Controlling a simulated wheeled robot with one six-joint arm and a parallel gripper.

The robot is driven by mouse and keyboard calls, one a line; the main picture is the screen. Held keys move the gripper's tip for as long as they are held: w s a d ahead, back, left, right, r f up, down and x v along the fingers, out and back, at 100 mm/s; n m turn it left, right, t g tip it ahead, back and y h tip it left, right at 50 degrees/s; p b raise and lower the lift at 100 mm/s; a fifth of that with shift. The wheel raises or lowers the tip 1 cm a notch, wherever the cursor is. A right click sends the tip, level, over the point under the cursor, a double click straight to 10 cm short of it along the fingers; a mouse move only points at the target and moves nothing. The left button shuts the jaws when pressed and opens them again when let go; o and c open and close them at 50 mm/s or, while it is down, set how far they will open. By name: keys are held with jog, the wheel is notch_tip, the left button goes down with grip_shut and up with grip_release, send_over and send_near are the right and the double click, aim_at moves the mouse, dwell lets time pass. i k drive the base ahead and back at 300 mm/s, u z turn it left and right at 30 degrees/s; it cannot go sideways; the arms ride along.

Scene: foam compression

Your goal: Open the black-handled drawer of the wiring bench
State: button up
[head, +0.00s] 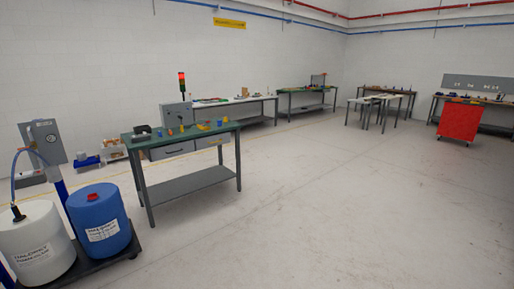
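Several workbenches are in the head view, and I cannot tell for sure which is the wiring bench. A long white-topped bench (262,98) stands along the left wall, partly hidden by a nearer green-topped table (190,186). Under the green top, a grey drawer front (171,155) with a dark handle shows and looks shut. My gripper is not in view.
A blue drum (99,222) and a white drum (35,243) stand on a dark pallet at the front left. A red cabinet (459,122) on wheels stands at the far right, before another bench. The middle and right floor (350,200) is clear.

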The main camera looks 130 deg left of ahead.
aim_at(165, 152)
jog(key=k, duration=1.95)
jog(key=u, duration=4.5)
jog(key=i, duration=1.6)
jog(key=z, duration=0.5)
jog(key=k, duration=0.5)
jog(key=z, duration=1)
jog(key=i, duration=1.55)
jog(key=z, duration=0.05)
